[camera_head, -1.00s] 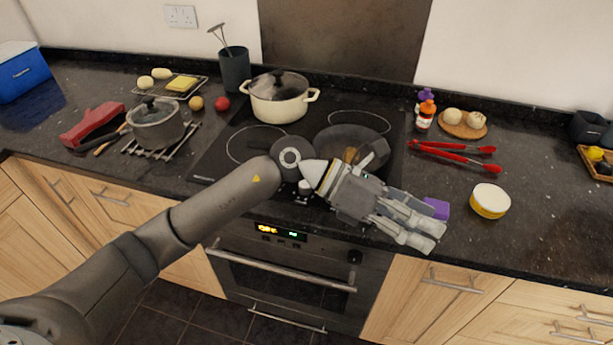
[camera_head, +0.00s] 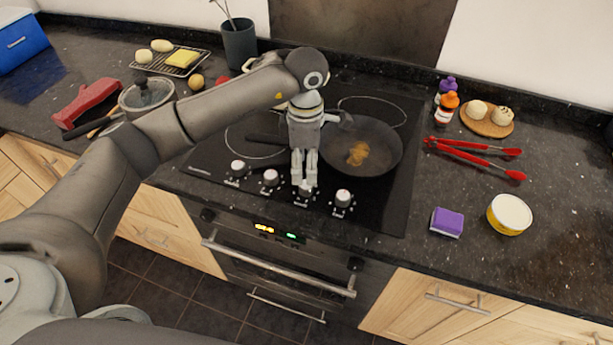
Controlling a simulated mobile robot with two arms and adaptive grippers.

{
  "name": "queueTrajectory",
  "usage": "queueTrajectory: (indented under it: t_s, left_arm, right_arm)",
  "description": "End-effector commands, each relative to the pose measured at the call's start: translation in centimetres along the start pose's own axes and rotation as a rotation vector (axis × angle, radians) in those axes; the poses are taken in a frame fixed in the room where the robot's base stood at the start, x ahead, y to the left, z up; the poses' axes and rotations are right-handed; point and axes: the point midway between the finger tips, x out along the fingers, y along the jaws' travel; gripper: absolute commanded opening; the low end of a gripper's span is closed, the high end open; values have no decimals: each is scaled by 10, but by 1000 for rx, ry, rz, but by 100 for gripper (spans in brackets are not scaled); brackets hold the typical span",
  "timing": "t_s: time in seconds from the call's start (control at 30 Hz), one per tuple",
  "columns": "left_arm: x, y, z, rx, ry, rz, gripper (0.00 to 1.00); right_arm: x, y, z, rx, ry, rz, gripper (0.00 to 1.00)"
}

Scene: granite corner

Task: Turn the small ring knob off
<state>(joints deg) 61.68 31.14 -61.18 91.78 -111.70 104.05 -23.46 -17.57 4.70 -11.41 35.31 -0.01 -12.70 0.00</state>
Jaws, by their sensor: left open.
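Several silver knobs stand in a row on the front edge of the black glass hob (camera_head: 385,215). The far-left knob (camera_head: 237,168), the one beside it (camera_head: 270,178) and the far-right knob (camera_head: 343,198) are clear to see. My left gripper (camera_head: 304,184) points down, open, with its fingertips at the third knob (camera_head: 305,194) from the left, which they partly hide. I cannot tell whether they touch it, nor which knob belongs to the small ring. My right gripper is not in view.
A frying pan (camera_head: 385,150) with food sits on the hob just behind the gripper. My left arm hides most of the cream pot. Red tongs (camera_head: 475,150), a purple sponge (camera_head: 447,222) and a yellow-and-white tub (camera_head: 509,214) lie right of the hob. The oven handle (camera_head: 280,268) juts out below.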

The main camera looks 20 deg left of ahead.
Motion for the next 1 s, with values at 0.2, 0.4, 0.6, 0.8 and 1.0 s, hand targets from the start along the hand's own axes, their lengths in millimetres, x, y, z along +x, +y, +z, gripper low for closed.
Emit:
queueTrajectory:
  t_s: [0.2, 0.4, 0.6, 0.8, 1.0]
  left_arm:
    - [39, -2, 0, 1, 1, -5, 52]
    - [60, -1, 1, 1, -2, -2, 52]
    - [65, -1, 1, 2, -2, -1, 52]
    - [65, -1, 1, 1, -2, -1, 45]
    - [64, -1, 1, 1, -2, -1, 19]
  right_arm:
    - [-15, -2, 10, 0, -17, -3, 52]
    - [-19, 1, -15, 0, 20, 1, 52]
    - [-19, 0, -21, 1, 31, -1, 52]
    - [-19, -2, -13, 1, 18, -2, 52]
    - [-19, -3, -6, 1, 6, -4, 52]
